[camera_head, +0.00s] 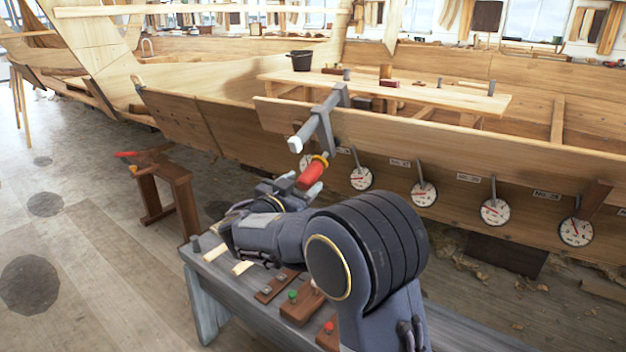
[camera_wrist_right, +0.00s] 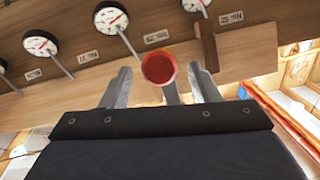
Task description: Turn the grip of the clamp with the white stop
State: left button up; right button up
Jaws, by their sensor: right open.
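A grey bar clamp (camera_head: 325,118) sits over the top edge of the hull plank, with a pale, whitish stop (camera_head: 295,144) at the near end of its bar. Its red grip (camera_head: 312,174) hangs below the bar, tilted, with a yellow collar at its upper end. My right gripper (camera_head: 304,186) is open at the lower end of the grip. In the right wrist view the round red end of the grip (camera_wrist_right: 158,68) shows between the two grey fingers, with a gap on each side. My left gripper is not in view.
Several round dials (camera_head: 424,194) hang along the hull plank (camera_head: 460,150). A grey bench (camera_head: 210,285) with wooden blocks and coloured knobs stands below my right arm. A wooden stand (camera_head: 168,190) with a red-handled tool (camera_head: 126,154) is at the left. Open floor lies further left.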

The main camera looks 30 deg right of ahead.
aim_at(311, 176)
jog(key=x, duration=0.5)
jog(key=c, duration=1)
